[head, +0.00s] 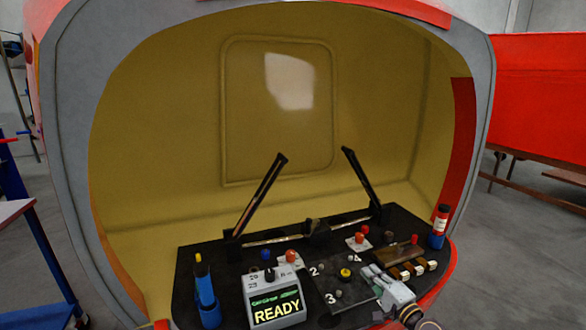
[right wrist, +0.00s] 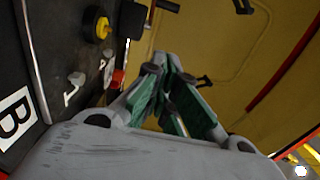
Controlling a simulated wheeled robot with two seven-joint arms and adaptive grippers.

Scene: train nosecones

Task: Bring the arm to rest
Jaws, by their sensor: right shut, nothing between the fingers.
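My right gripper (head: 370,271) is at the lower right of the head view, over the right part of the black control panel (head: 228,283). Its grey fingers point up and left in that view, with nothing between them. The right wrist view shows the gripper (right wrist: 163,66) shut, its green-padded fingers meeting near the tips. A yellow knob (head: 345,273) lies just left of the fingertips in the head view. I cannot tell how high the fingers are above the panel. My left gripper is not in view.
A box with a READY screen (head: 276,306) stands on the panel. Two black levers (head: 262,191) (head: 360,178) rise behind it. A blue cylinder (head: 207,300) stands left, a red-and-blue one (head: 440,227) right. Several small knobs and switches surround the gripper. The yellow cab interior (head: 180,130) is empty above.

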